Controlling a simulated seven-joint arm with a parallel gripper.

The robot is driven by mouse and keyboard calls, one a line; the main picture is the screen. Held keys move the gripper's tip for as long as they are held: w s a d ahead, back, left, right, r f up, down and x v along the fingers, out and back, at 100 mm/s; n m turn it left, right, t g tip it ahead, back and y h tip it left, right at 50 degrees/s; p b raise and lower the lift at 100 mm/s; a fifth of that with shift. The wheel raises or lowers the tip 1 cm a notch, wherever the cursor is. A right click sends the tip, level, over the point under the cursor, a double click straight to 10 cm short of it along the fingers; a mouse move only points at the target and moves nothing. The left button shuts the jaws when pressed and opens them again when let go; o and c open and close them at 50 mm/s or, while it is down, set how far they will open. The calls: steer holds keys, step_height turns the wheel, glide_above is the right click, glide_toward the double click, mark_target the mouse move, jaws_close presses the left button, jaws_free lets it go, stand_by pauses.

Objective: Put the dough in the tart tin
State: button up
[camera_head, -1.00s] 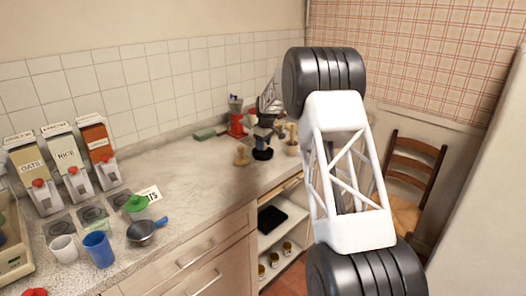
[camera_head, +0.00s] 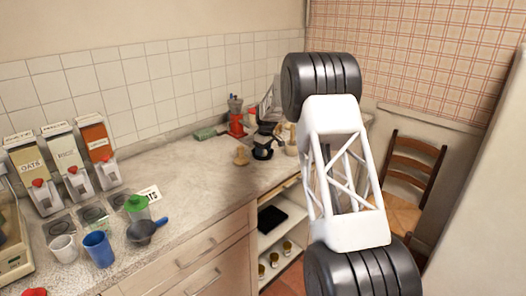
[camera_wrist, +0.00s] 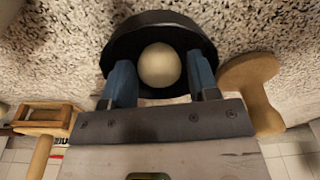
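The dough (camera_wrist: 160,65) is a pale round ball in the wrist view. The black round tart tin (camera_wrist: 160,20) is right beneath and around the dough, on the speckled counter. The tin also shows in the head view (camera_head: 262,153), at the far end of the counter, with my gripper low over it. The dough's underside is hidden, so whether it touches the tin's floor cannot be told.
A wooden piece (camera_wrist: 250,85) is close to the right of the tin, and a wooden tool (camera_wrist: 45,125) is to the left. A red grinder (camera_head: 236,120) and a green block (camera_head: 205,134) stand behind. Dispensers (camera_head: 65,165) and cups (camera_head: 98,248) are at the left. Mid-counter is clear.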

steer(key=shift+r, duration=0.1)
step_height(320, 180, up, 12)
steer(key=d, duration=0.1)
steer(key=shift+s+d, duration=0.15)
steer(key=shift+s, duration=0.25)
stand_by(0.4)
stand_by(0.7)
steer(key=s+d+r+m, duration=0.2)
steer(key=s+d+r, duration=0.3)
steer(key=s, duration=0.7)
steer(key=s+d+r+m+t, duration=0.1)
steer(key=s+d+r+m, duration=0.1)
steer(key=s+r, duration=0.7)
steer(key=s+d+r+m, duration=0.1)
steer(key=s+d+r, duration=0.3)
steer(key=s, duration=1)
steer(key=s+d+f+m, duration=0.2)
steer(key=s+f, duration=0.1)
steer(key=s, duration=1)
steer(key=s+d+f+m+h, duration=0.1)
steer(key=s+f+m, duration=0.1)
steer(key=s, duration=1.2)
steer(key=s+d+f+m, duration=0.2)
steer(key=s+f, duration=0.2)
steer(key=s, duration=1)
steer(key=shift+d+f+t, duration=0.3)
steer(key=shift+f+t, duration=0.05)
steer(key=shift+t, duration=0.05)
